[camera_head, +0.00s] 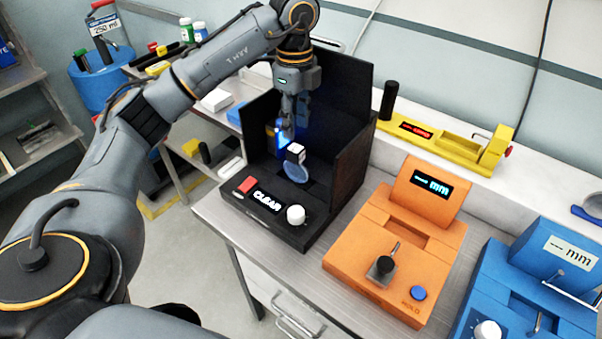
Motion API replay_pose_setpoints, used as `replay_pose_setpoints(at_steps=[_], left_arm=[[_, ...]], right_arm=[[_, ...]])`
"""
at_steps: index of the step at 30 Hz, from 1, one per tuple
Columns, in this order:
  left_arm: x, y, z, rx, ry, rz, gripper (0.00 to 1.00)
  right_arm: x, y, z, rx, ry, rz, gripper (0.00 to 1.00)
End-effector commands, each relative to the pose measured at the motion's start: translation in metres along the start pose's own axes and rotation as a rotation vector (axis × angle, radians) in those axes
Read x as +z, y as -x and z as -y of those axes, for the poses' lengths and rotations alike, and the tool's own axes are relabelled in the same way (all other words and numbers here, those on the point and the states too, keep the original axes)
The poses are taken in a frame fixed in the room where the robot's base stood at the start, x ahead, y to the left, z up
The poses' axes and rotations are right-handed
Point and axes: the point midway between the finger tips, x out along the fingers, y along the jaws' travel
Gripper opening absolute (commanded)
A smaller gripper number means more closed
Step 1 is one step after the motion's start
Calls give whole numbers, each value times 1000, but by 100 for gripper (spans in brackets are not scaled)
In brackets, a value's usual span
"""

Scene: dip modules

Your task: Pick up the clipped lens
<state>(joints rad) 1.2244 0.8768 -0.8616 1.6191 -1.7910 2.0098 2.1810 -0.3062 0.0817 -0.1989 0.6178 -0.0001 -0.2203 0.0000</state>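The clipped lens is a round bluish lens (297,171) with a white clip (295,152) on its upper edge. It stands in the black open-sided station (345,155), on its dark base. My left gripper (289,128) points down inside the station, just above and behind the clip. It looks apart from the clip, with the lens below it. Its fingers overlap from this side, so their opening is unclear. My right gripper is out of view.
An orange gauge (385,235), a blue gauge (550,260) and a yellow device (440,139) stand to the right.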

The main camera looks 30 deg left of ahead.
Motion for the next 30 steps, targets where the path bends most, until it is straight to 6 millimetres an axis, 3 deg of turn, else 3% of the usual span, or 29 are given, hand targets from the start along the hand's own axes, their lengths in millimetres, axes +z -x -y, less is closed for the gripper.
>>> replay_pose_setpoints(at_steps=[6, 12, 22, 30], left_arm=[[-1, -34, -1, 6, -3, -2, 36], [0, -69, -1, 5, 0, 0, 36], [1, -96, 0, 4, -2, -1, 36], [3, -134, 2, 2, -2, -1, 36]], right_arm=[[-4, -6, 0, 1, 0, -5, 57], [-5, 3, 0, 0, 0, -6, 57], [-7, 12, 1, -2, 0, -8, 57], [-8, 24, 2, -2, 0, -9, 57]])
